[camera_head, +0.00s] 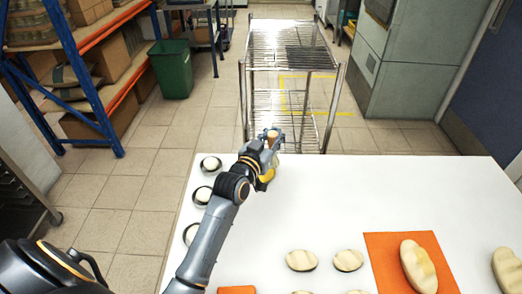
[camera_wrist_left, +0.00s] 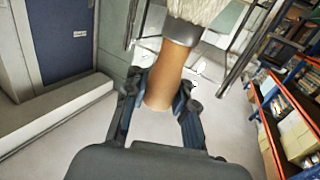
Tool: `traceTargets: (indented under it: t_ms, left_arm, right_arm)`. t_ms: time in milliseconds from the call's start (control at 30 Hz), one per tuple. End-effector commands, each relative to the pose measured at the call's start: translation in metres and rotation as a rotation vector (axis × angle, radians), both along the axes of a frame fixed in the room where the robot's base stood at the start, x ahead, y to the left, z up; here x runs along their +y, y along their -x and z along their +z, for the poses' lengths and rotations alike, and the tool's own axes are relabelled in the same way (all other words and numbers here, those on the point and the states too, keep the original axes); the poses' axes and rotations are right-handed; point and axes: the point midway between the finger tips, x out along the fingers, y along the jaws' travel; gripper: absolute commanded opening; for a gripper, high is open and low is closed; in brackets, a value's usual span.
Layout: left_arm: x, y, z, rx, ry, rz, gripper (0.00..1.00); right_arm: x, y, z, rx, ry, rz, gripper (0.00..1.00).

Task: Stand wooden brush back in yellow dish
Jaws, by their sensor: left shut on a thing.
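My left gripper (camera_head: 270,142) is shut on the wooden brush near the far left part of the white table. In the head view only the tan end of the wooden brush (camera_head: 272,133) shows above the fingers. In the left wrist view the brush's brown handle (camera_wrist_left: 165,85) is between the fingers (camera_wrist_left: 160,90), with a grey metal band and pale bristles beyond it. A yellow piece, seemingly the yellow dish (camera_head: 266,178), shows just below the gripper, mostly hidden. I cannot tell whether the brush touches it. My right gripper is not in view.
Several black dishes with white contents (camera_head: 210,164) line the table's left edge. Pale oval pieces (camera_head: 301,260) lie nearer, one on an orange mat (camera_head: 385,250). A wire rack (camera_head: 290,60) stands beyond.

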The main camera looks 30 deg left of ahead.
Motion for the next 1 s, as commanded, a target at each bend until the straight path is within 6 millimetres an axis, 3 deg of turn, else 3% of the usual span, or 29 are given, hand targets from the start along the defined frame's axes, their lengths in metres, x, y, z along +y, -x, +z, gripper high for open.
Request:
traceTargets:
  t_ms: [100, 333, 533, 733, 1000]
  left_arm:
    - [0.026, -0.016, -0.017, 0.004, -0.006, 0.001, 0.00]
    - [0.051, -0.032, -0.055, 0.000, -0.004, 0.001, 0.00]
    - [0.059, -0.038, -0.068, -0.001, -0.001, 0.000, 0.00]
    - [0.061, -0.039, -0.095, 0.001, 0.000, 0.000, 0.00]
    - [0.061, -0.039, -0.100, -0.002, 0.000, 0.000, 0.00]
  right_arm:
    - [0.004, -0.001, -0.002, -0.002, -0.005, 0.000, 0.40]
    - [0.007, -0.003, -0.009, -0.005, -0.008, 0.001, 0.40]
    - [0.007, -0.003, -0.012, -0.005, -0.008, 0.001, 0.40]
    - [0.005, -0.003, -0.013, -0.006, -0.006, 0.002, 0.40]
    - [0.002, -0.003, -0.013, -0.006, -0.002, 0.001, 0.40]
